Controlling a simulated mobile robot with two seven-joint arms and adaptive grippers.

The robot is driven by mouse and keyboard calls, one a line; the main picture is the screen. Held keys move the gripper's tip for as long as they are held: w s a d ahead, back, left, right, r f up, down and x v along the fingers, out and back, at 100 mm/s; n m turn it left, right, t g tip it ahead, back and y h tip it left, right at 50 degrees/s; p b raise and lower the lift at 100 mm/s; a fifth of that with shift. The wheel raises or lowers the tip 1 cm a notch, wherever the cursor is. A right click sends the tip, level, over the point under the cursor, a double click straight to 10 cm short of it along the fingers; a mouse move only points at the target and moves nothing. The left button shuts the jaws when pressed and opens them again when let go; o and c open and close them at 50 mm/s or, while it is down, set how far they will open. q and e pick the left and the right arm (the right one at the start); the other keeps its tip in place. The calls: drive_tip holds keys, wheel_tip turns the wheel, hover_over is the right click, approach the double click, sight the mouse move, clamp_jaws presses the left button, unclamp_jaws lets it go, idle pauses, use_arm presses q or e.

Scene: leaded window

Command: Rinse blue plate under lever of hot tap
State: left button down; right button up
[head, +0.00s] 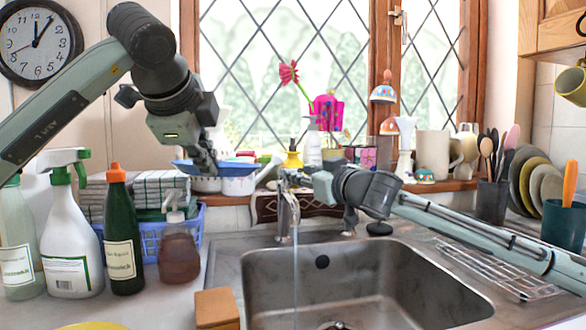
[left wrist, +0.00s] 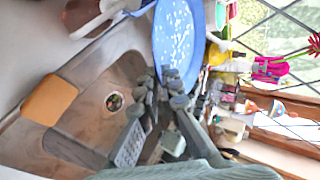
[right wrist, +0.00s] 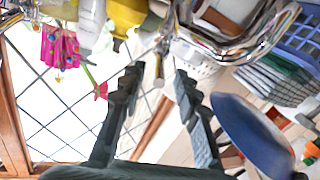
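The blue plate (head: 236,169) is nearly edge-on in the head view, left of the tap. My left gripper (head: 208,168) is shut on its rim; the left wrist view shows the plate face (left wrist: 178,35) with white specks. The metal tap (head: 287,205) stands behind the sink, and a thin stream of water (head: 295,265) falls from its spout. The plate is above and left of the stream, apart from it. My right gripper (head: 308,180) is at the tap's top; in the right wrist view its fingers (right wrist: 158,78) are apart, with a slim tap lever (right wrist: 160,65) between their tips.
The steel sink (head: 375,255) lies in front. Spray bottles (head: 68,240), a dark green bottle (head: 122,240) and a blue basket (head: 150,253) stand at left. An orange sponge (head: 217,308) lies by the sink's front left. The windowsill behind the tap is crowded with mugs and vases.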

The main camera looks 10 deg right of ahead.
sight(285, 168)
drive_tip(key=shift+x, duration=2.2)
drive_tip(key=shift+c, duration=0.3)
clamp_jaws()
